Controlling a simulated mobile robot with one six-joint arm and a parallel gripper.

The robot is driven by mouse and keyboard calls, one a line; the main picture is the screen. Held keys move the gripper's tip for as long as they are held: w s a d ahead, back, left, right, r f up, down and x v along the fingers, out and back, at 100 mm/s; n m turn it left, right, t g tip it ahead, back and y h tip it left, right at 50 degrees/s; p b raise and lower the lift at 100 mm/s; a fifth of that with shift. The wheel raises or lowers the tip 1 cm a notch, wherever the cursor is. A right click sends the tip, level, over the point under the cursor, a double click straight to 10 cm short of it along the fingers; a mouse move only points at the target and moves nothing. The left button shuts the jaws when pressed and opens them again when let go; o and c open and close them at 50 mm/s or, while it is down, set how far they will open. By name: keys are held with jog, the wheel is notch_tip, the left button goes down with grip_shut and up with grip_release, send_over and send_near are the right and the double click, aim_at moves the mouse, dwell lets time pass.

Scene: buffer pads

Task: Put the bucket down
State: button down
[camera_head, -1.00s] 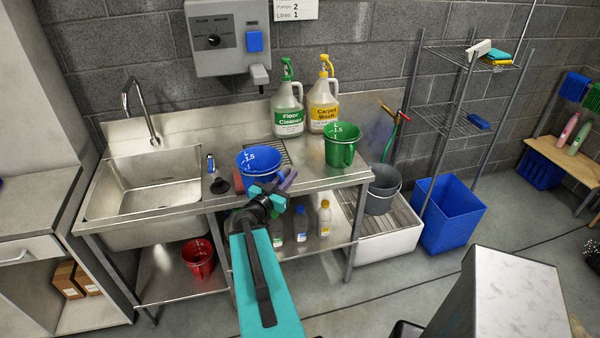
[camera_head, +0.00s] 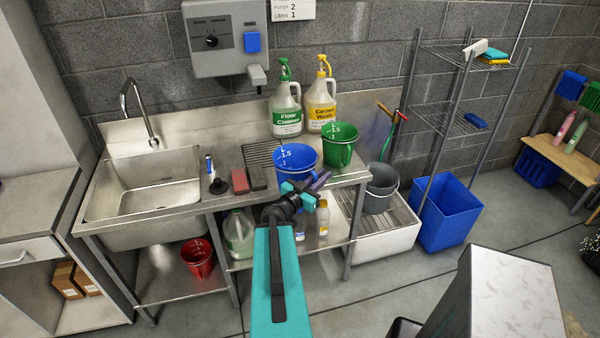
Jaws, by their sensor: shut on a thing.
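A blue bucket (camera_head: 296,163) with white scale marks is upright at the front right of the steel counter (camera_head: 190,208). My gripper (camera_head: 308,190) is shut on the blue bucket at its near side; the exact contact is partly hidden by the wrist. I cannot tell whether the bucket's base touches the counter or is just above it. A green bucket (camera_head: 339,150) stands right beside it on the counter. A red bucket (camera_head: 198,258) is on the lower shelf, and a grey bucket (camera_head: 381,190) is on the low drain at the right.
Floor cleaner (camera_head: 286,112) and carpet wash (camera_head: 321,108) jugs stand behind the buckets. A drain grate (camera_head: 262,155), a red block (camera_head: 239,181) and a dark block (camera_head: 257,178) lie to the left. The sink (camera_head: 145,185) is farther left.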

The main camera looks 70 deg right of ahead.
jog(key=shift+d+f+b, duration=0.1)
jog(key=shift+f+b, duration=0.05)
jog(key=shift+b, duration=0.15)
jog(key=d+b, duration=0.1)
jog(key=b, duration=0.2)
jog(key=w+d+b, duration=0.1)
jog(key=b, duration=0.3)
jog(key=shift+d+f, duration=0.2)
jog(key=shift+d, duration=0.15)
jog(key=b, duration=0.3)
jog(key=d+b, duration=0.1)
jog(key=b, duration=0.2)
jog(key=shift+w+d+f+b, duration=0.15)
jog(key=shift+w+d+b, duration=0.05)
jog(key=shift+w+b, duration=0.1)
jog(key=b, duration=0.5)
jog(key=shift+w+d+b, duration=0.1)
jog(key=shift+d+b, duration=0.2)
jog(key=shift+d, duration=0.05)
jog(key=w+d+p, duration=0.3)
jog(key=d, duration=0.5)
jog(key=shift+d+f, duration=0.15)
jog(key=shift+d, duration=0.05)
